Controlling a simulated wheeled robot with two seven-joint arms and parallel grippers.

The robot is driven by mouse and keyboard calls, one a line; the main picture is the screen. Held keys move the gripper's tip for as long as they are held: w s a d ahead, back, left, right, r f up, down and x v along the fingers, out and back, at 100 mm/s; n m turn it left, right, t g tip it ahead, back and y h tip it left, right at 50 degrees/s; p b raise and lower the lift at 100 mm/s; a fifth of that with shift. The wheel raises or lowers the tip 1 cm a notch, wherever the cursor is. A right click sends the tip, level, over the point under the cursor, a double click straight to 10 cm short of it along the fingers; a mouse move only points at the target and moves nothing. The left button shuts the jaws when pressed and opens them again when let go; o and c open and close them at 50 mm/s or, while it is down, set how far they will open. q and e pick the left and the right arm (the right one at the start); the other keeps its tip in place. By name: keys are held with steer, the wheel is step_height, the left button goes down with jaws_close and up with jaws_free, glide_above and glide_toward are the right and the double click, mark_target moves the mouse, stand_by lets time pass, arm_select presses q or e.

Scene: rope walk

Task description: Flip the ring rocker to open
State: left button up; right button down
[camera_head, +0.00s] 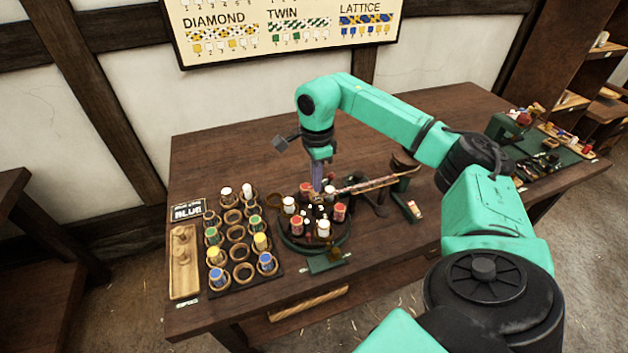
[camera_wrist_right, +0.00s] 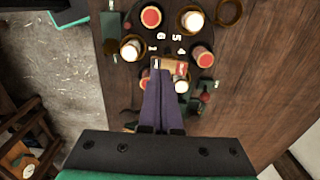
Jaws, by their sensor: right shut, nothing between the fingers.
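The round braiding stand (camera_head: 290,245) sits on the table with red and white spools around its ring; it also shows in the wrist view (camera_wrist_right: 172,20). At its near side in the wrist view is a small tan rocker-like piece (camera_wrist_right: 181,67) with a red mark on its right end and a pale mark at left. My right gripper (camera_head: 317,188) points down over the stand. Its purple-grey fingers (camera_wrist_right: 164,78) are shut together, empty, with tips over the tan piece and partly covering it. I cannot tell whether they touch it or which way it is tipped. My left gripper is not in view.
A rack (camera_head: 240,250) of colored spools in rings stands left, beside a wooden tray (camera_head: 184,262) and a BLUE sign (camera_head: 188,212). A braided cord (camera_head: 370,184) runs right from the stand to a post. Green gear (camera_head: 520,130) stands farther right.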

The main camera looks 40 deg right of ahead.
mark_target(316, 197)
step_height(316, 197, up, 5)
steer(key=p, duration=0.4)
steer(key=shift+r, duration=0.2)
